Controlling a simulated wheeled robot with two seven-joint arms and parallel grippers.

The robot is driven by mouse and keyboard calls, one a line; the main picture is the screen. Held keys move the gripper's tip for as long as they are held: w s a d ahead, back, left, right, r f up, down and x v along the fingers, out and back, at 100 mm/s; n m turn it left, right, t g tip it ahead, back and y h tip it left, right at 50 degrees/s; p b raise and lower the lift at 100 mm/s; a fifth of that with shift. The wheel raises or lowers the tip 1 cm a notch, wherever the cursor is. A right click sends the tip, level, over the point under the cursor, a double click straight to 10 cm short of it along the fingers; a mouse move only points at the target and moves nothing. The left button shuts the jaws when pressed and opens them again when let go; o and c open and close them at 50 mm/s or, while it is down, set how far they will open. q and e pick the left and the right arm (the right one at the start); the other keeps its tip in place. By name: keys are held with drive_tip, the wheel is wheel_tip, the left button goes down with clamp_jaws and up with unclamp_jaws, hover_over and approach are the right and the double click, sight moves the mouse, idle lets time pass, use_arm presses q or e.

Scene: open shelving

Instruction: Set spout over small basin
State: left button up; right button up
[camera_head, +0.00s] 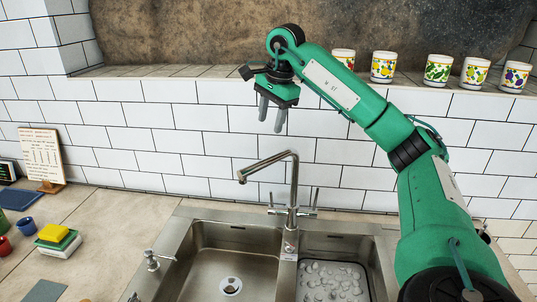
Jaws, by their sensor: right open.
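The metal faucet (291,215) stands behind the double sink, at the divider between its basins. Its angled spout (266,165) points left, with its tip toward the larger left basin (205,265). The small basin (340,246) is on the right. My right gripper (271,118) is open and empty. It hangs fingers down in front of the tiled wall, above the spout in the picture and apart from it. My left gripper is not in view.
Several patterned cups (382,67) stand on the ledge behind my right arm. Pale lumps (332,282) lie in the small basin. A soap dispenser (153,260) stands at the left sink edge. A yellow sponge (54,233) and a recipe stand (42,158) are on the left counter.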

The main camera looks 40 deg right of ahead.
sight(268, 158)
drive_tip(key=p+x, duration=0.1)
drive_tip(key=x, duration=0.2)
drive_tip(key=p+x, duration=0.1)
drive_tip(key=x, duration=0.3)
drive_tip(key=d+p+x, duration=0.1)
drive_tip(key=x, duration=0.3)
drive_tip(key=shift+s+d+f+p, duration=0.1)
drive_tip(key=shift+s+f+p, duration=0.15)
drive_tip(key=shift+f+p, duration=0.05)
drive_tip(key=shift+x, duration=0.85)
clamp_jaws()
